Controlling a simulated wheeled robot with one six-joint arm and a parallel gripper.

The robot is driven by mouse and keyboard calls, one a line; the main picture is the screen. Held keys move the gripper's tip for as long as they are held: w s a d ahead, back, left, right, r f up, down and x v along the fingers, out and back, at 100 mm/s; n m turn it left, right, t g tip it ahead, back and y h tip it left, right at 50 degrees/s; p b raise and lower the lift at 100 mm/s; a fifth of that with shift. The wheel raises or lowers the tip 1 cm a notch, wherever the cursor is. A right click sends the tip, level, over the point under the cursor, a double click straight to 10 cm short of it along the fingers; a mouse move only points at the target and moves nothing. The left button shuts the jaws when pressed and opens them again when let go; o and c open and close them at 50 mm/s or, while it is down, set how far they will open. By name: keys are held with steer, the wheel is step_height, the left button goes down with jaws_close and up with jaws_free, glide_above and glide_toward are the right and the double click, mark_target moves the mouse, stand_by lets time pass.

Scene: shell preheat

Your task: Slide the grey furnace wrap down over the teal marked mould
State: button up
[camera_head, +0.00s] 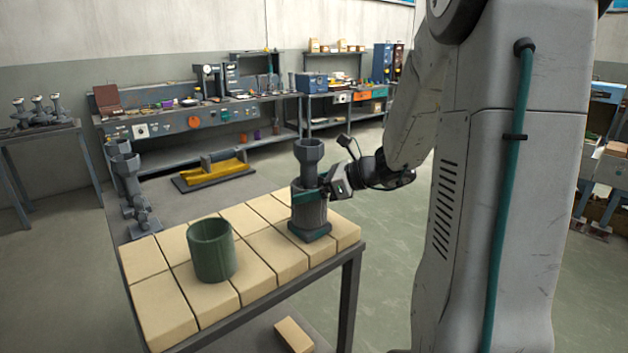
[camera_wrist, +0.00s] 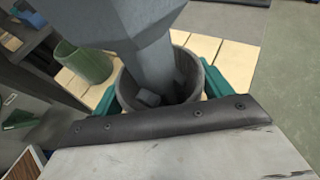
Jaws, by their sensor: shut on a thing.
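The grey furnace wrap (camera_head: 309,214) is an open-topped cylinder at the back right of the brick-topped table. It surrounds the lower part of a grey mould (camera_head: 309,157), whose stem and flared cup stand upright above the rim. The wrap reaches down close to the mould's foot; I cannot tell whether it touches. My gripper (camera_head: 310,192) is shut on the wrap near its top, coming from the right. In the wrist view, teal fingers lie either side of the wrap rim (camera_wrist: 207,88), and the mould stem (camera_wrist: 150,62) goes down inside.
A green open cylinder (camera_head: 211,250) stands on the pale bricks to the left. Other grey moulds (camera_head: 128,172) stand behind the table's left side. A yellow tool (camera_head: 213,173) lies farther back. Workbenches line the wall. The front-left bricks (camera_head: 160,307) are clear.

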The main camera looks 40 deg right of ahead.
steer(key=shift+f, duration=0.2)
stand_by(0.5)
steer(key=o, duration=1)
steer(key=v, duration=0.7)
steer(key=shift+s+d, duration=0.25)
steer(key=shift+s, duration=0.05)
steer(key=shift+r, duration=0.15)
steer(key=shift+s, duration=0.1)
